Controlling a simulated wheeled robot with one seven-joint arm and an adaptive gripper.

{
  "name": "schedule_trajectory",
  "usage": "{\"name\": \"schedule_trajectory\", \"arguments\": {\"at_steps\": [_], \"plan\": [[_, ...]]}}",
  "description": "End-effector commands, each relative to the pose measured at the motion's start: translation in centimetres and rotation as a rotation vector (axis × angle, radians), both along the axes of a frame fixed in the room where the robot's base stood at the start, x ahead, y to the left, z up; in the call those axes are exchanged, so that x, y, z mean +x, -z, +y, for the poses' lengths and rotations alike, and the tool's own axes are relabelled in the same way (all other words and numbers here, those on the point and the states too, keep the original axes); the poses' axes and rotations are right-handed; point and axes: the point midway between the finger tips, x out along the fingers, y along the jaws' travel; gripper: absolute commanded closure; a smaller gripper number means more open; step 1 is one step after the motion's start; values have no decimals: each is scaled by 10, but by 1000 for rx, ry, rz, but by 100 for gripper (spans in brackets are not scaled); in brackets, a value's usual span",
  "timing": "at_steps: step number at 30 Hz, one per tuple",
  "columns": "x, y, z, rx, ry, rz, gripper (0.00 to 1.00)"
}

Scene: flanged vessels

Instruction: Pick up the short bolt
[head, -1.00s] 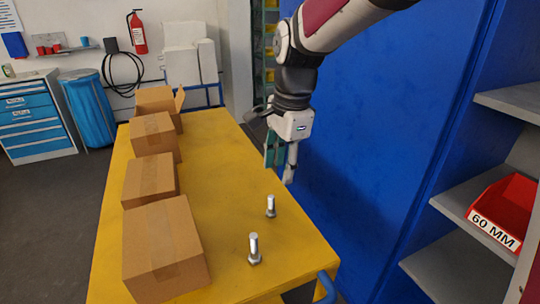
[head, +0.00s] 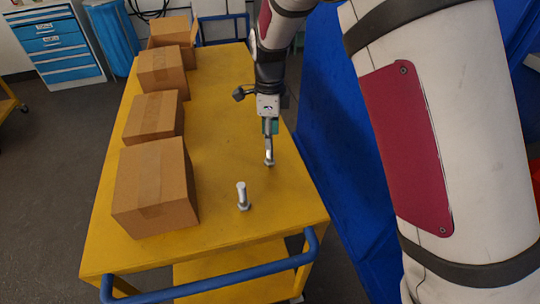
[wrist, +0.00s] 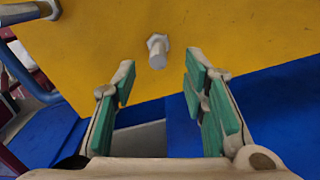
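Two silver bolts stand upright on their hex heads on the yellow table. The farther, shorter-looking bolt (head: 269,158) is just below my gripper (head: 269,138) in the head view, its upper part overlapped by the fingers. In the wrist view this bolt (wrist: 157,50) shows beyond and between the fingertips of my open gripper (wrist: 158,75), apart from both green pads. The nearer, longer-looking bolt (head: 243,196) stands to the front left. It appears to be the grey shaft at the top left of the wrist view (wrist: 25,13).
Several cardboard boxes (head: 155,185) line the table's left side. A blue handrail (head: 215,278) runs along the front edge of the yellow table (head: 215,130). A blue panel (head: 335,150) stands to the right. The table around the bolts is otherwise clear.

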Motion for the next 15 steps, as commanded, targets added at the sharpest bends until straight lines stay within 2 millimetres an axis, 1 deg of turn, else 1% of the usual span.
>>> {"name": "schedule_trajectory", "arguments": {"at_steps": [1, 8, 15], "plan": [[-1, 5, 0, -1, 0, 2, 60], [-2, 20, -1, -1, 1, 2, 60], [-3, 54, -1, -1, 1, 2, 60]]}}
